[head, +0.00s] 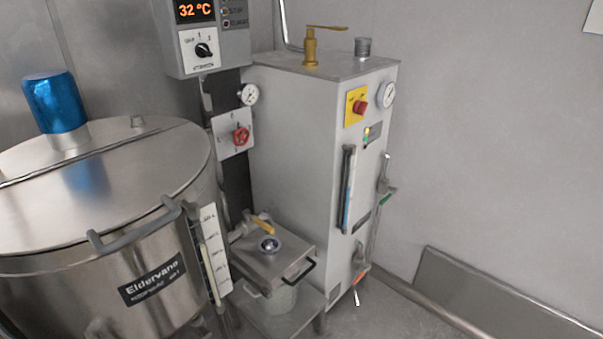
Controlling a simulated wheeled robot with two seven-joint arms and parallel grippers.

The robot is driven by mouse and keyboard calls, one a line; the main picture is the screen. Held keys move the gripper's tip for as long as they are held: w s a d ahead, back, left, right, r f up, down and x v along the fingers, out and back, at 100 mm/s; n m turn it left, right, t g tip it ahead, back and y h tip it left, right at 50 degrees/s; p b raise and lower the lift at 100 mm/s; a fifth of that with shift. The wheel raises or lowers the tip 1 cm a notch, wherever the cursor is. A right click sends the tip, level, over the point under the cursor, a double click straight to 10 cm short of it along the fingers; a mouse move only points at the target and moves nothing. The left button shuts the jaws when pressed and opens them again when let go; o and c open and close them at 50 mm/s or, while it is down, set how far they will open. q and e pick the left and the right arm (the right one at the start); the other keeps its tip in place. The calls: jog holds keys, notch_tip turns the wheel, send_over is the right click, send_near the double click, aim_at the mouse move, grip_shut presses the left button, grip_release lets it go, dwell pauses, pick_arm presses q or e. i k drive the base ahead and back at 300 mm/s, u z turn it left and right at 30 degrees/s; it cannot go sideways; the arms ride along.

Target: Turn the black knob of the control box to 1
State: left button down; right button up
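The grey control box (228,40) is mounted at the top, left of centre, and its upper edge is cut off by the frame. Its display (194,10) reads 32 °C in orange. The black knob (204,49) sits on a white plate (191,62) below the display, with small markings around it, including a 1 above the knob. The direction of the knob's pointer is too small to tell for certain. Neither of my grippers shows in the head view.
A large steel vat (80,205) with a blue motor cap (55,101) stands at the left. A grey cabinet (310,130) with a yellow lever (311,45) stands right of the control box.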

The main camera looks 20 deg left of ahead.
aim_at(202, 50)
jog(key=u, duration=0.05)
jog(key=i, duration=0.6)
jog(key=u, duration=1.15)
